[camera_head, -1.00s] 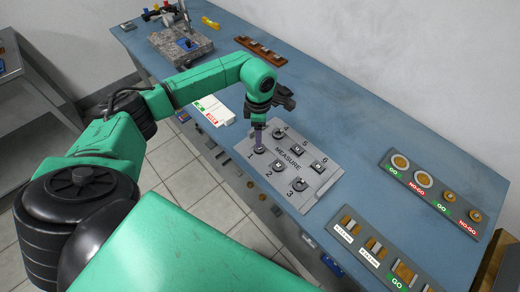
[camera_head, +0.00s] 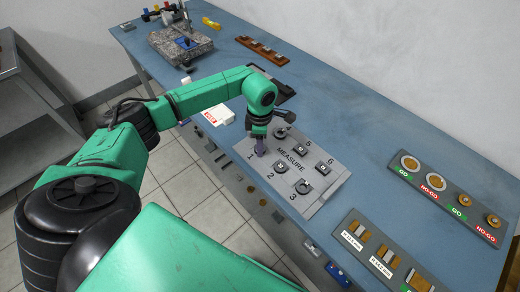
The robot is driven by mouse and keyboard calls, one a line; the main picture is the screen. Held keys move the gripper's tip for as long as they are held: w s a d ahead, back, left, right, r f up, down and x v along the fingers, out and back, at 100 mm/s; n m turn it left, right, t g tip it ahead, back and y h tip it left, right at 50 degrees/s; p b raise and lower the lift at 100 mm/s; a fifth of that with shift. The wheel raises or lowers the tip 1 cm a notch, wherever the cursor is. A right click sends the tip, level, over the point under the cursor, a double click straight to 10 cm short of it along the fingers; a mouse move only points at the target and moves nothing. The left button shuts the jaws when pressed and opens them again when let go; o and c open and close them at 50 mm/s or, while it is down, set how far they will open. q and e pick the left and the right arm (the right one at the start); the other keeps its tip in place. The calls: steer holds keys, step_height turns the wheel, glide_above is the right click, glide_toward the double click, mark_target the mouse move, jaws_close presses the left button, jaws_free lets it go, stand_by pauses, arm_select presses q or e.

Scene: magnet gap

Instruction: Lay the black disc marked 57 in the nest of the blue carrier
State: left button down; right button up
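My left gripper (camera_head: 260,148) points down at place 1 of the grey MEASURE tray (camera_head: 325,198). Other dark pieces sit at the numbered places, such as the one at place 2 (camera_head: 281,167) and the one at place 3 (camera_head: 303,187). No marking 57 is readable. A small blue piece (camera_head: 186,43) sits on the granite block (camera_head: 172,48) at the far end; I cannot tell if it is the carrier. My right gripper is out of view.
A gauge board with ring-like pieces (camera_head: 445,200) lies at right, another board (camera_head: 385,255) in front. A white box (camera_head: 217,115) stands left of the tray. A brown rack (camera_head: 262,51) and a dark tray (camera_head: 285,95) lie behind. The blue bench's right middle is clear.

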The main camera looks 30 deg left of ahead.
arm_select(q)
steer(key=shift+r+p, duration=1.7)
steer(key=shift+r, duration=0.85)
steer(key=shift+f, duration=0.1)
